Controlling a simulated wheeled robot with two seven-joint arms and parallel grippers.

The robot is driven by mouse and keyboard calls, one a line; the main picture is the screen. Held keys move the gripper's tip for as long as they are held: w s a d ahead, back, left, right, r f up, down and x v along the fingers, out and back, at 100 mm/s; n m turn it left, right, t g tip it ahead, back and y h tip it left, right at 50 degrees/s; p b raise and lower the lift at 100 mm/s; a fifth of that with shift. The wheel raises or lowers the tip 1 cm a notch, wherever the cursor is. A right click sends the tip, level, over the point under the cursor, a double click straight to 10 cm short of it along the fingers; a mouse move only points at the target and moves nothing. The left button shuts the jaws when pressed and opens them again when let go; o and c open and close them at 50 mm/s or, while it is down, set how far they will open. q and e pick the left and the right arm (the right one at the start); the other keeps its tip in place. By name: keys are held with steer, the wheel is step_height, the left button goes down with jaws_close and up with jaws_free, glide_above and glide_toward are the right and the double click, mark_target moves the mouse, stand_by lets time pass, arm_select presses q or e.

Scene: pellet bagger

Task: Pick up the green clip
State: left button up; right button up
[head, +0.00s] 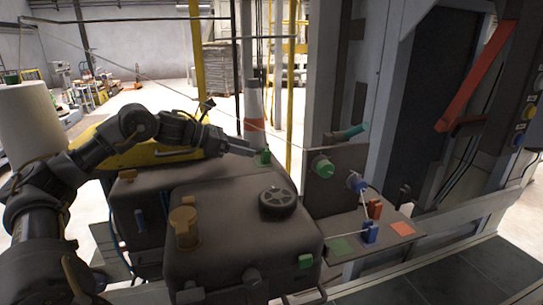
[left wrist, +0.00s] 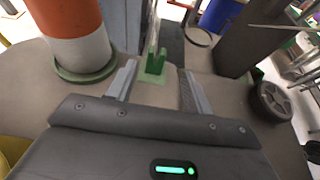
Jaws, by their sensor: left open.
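The green clip (head: 262,158) sits on the far part of the dark grey machine top (head: 235,215), close to the orange-and-white cone. In the left wrist view the green clip (left wrist: 153,70) stands between and slightly beyond my two finger tips, with a pale strip rising from it. My left gripper (head: 242,148) is open and reaches in from the left, close to the clip. I see no clear contact between the fingers and the clip. My right gripper is not in view.
The orange-and-white cone (head: 254,110) stands beside the clip. A red clip (head: 375,208) and a blue clip (head: 370,233) stand on a side shelf with a green square (head: 341,246).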

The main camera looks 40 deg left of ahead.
mark_target(264, 152)
arm_select(q)
steer(key=shift+w+d+p, duration=0.35)
steer(key=shift+d, duration=0.05)
steer(key=p+x, duration=0.1)
steer(key=x, duration=0.2)
steer(key=shift+w+f, duration=0.15)
steer(key=shift+f, duration=0.05)
steer(key=shift+w+f, duration=0.15)
steer(key=shift+f, duration=0.05)
steer(key=shift+w+d+r+p, duration=0.1)
steer(key=shift+p, duration=0.3)
steer(key=p+x, duration=0.1)
steer(key=x, duration=0.1)
steer(key=p+x, duration=0.1)
steer(key=x, duration=0.1)
steer(key=shift+w+f+p, duration=0.2)
steer(key=shift+w+p, duration=0.15)
steer(key=shift+w, duration=0.05)
steer(key=shift+w+f, duration=0.1)
steer(key=shift+f, duration=0.05)
